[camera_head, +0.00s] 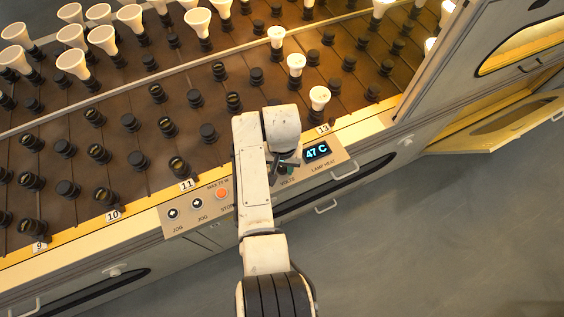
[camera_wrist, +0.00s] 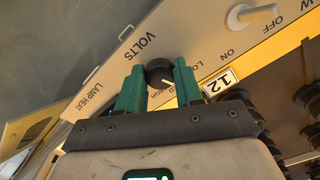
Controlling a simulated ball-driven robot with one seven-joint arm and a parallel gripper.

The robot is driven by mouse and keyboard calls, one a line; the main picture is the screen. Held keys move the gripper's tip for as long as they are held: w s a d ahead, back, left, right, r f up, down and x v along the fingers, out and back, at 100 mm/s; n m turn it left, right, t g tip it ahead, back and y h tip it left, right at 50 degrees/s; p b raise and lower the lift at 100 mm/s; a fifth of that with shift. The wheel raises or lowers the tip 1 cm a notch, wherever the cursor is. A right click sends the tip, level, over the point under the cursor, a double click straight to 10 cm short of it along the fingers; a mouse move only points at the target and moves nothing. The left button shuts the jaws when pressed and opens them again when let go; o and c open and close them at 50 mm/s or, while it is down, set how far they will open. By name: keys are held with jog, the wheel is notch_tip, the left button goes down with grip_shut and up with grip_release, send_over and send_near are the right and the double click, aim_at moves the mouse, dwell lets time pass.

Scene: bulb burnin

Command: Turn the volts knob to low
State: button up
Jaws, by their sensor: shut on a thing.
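The volts knob (camera_wrist: 159,71) is a small round black knob with a pale pointer line, on a beige panel (camera_wrist: 118,62) marked VOLTS. In the wrist view my gripper (camera_wrist: 158,84) has its two green fingers on either side of the knob, shut on it. The pointer line slants toward the lower right of that picture, near partly hidden setting words; I cannot tell which one it marks. In the head view my gripper (camera_head: 284,163) reaches down to the panel beside the VOLTS lettering, and my wrist mostly hides the knob.
A 47 C display (camera_head: 316,151) sits right of the knob. An orange stop button (camera_head: 221,193) and two jog buttons lie left. A pale switch (camera_wrist: 252,15) marked ON shows in the wrist view. Racks of sockets and bulbs (camera_head: 319,97) stand behind the panel. An open door (camera_head: 500,115) juts out at right.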

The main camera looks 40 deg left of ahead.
aim_at(282, 168)
jog(key=shift+w+n+p, duration=0.1)
jog(key=shift+n+p, duration=0.35)
jog(key=shift+n, duration=1.35)
jog(key=o, duration=1)
jog(key=shift+o, duration=0.2)
jog(key=shift+r, duration=0.15)
notch_tip(282, 168, up, 11)
jog(key=shift+f+p, duration=0.2)
jog(key=shift+p, duration=0.25)
